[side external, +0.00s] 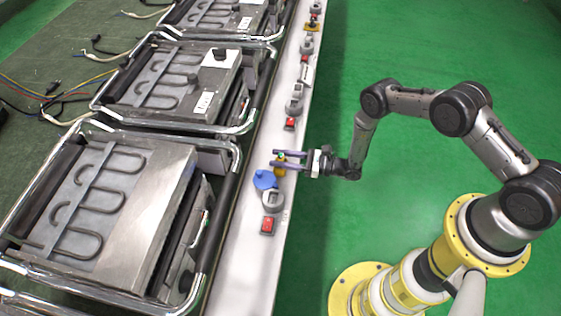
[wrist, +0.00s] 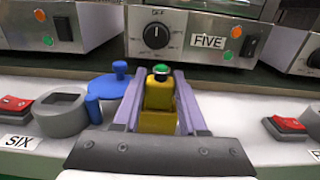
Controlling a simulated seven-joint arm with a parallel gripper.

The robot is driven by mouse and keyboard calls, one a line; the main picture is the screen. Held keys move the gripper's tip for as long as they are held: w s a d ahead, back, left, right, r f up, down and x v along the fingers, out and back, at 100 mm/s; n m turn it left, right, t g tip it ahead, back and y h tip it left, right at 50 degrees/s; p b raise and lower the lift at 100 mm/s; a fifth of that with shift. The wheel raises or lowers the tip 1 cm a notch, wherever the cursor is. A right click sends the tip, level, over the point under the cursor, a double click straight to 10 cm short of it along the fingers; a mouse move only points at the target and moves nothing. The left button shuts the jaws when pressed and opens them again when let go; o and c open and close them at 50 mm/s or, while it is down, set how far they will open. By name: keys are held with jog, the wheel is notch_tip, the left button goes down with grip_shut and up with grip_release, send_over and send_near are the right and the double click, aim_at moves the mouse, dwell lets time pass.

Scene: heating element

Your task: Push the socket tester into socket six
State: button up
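The socket tester (wrist: 160,100) is yellow with a green and black top. It stands upright between the two purple fingers of my gripper (wrist: 161,95), and its body fills the gap between them. In the side view, my gripper (side external: 276,160) and the tester (side external: 281,172) are at the white rail, just beyond the blue lid. Socket six (wrist: 61,112) is a grey round socket left of my gripper, with a SIX label (wrist: 18,142) in front. A blue lid (wrist: 111,88) stands open beside it. The tester's lower end is hidden.
A red switch (wrist: 14,103) is left of socket six, and another red switch (wrist: 284,128) is at the right. The heater unit marked FIVE (wrist: 207,41) stands behind. The white rail (side external: 246,228) carries several more sockets and switches farther along.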

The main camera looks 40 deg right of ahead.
grip_shut()
